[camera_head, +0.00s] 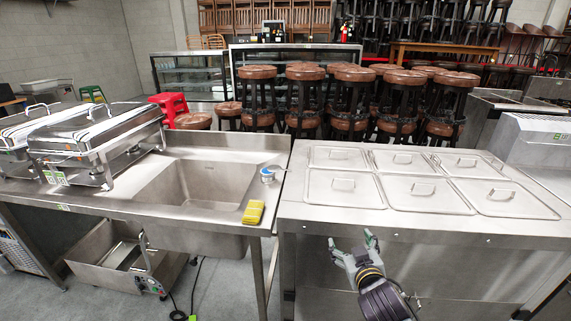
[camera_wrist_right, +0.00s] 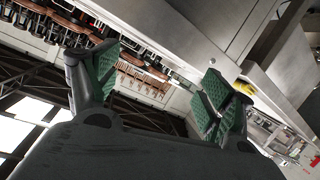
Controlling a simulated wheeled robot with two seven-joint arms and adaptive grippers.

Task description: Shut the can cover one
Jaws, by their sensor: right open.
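A small round white and blue item (camera_head: 268,174), possibly the can, sits on the sink counter by the right rim of the basin. It is too small to tell whether it has a cover or whether that is raised. Several flat metal lids with handles, such as the front left one (camera_head: 343,190), lie on the steel counter to the right and look closed. My right gripper (camera_head: 350,240) is open and empty in front of that counter's front edge, apart from the lids. Its two green-padded fingers stand spread in the right wrist view (camera_wrist_right: 158,62). My left gripper is out of view.
The sink basin (camera_head: 195,185) is empty. Chafing dishes (camera_head: 95,140) stand on the left. Stools (camera_head: 305,95) crowd behind the counters. A narrow gap separates the two counters.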

